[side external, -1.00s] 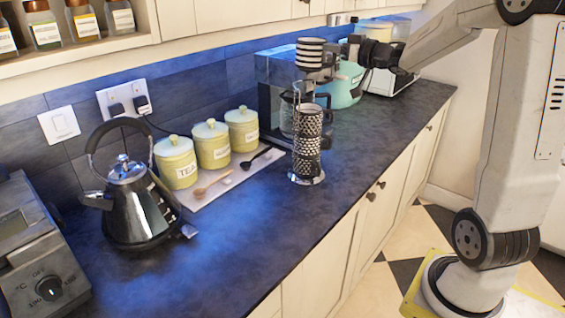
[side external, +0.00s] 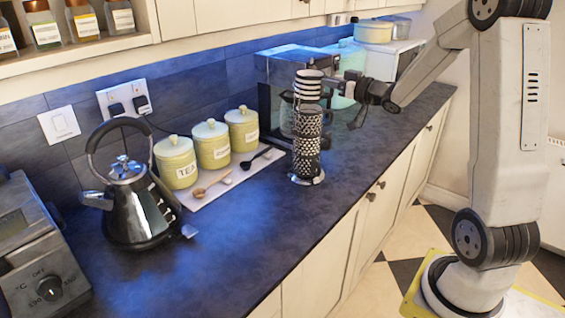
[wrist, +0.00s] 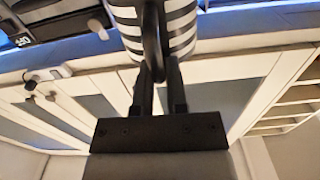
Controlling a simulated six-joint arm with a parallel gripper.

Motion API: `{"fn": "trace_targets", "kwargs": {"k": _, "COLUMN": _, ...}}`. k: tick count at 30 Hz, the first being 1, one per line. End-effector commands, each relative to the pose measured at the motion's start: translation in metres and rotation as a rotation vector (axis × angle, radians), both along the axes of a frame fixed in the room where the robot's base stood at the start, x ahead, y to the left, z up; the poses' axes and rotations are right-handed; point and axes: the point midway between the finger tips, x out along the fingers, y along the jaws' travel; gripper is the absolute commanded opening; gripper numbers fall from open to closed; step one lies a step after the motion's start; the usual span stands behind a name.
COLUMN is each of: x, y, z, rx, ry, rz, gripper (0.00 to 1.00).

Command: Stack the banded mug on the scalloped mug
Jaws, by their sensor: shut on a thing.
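The banded mug (side external: 308,88), striped black and white, is upright directly above the upper patterned mug of a stack. It also shows in the wrist view (wrist: 126,16). My gripper (side external: 331,84) reaches it from the right. In the wrist view my gripper (wrist: 158,68) is shut on the mug's dark handle. The black-and-white scalloped mug (side external: 308,122) appears to be the upper mug in the stack, above another patterned mug (side external: 306,158). The banded mug's bottom looks at or very near the scalloped mug's rim; I cannot tell whether they touch.
The stack stands on a round metal stand (side external: 306,179) on the dark counter (side external: 250,235). Yellow canisters (side external: 212,146) and a kettle (side external: 140,205) are to the left. The counter in front is clear.

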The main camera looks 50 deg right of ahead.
Motion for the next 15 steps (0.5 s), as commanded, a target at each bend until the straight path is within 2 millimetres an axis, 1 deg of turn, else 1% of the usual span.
{"fn": "trace_targets", "kwargs": {"k": 6, "x": 0.000, "y": 0.000, "z": -0.018, "rx": 0.002, "ry": 0.000, "rz": 0.001, "gripper": 0.00}}
{"fn": "trace_targets", "kwargs": {"k": 9, "x": 0.000, "y": 0.000, "z": -0.023, "rx": 0.001, "ry": -0.001, "rz": 0.001, "gripper": 0.00}}
{"fn": "trace_targets", "kwargs": {"k": 15, "x": 0.000, "y": 0.000, "z": -0.024, "rx": 0.000, "ry": -0.003, "rz": 0.000, "gripper": 0.00}}
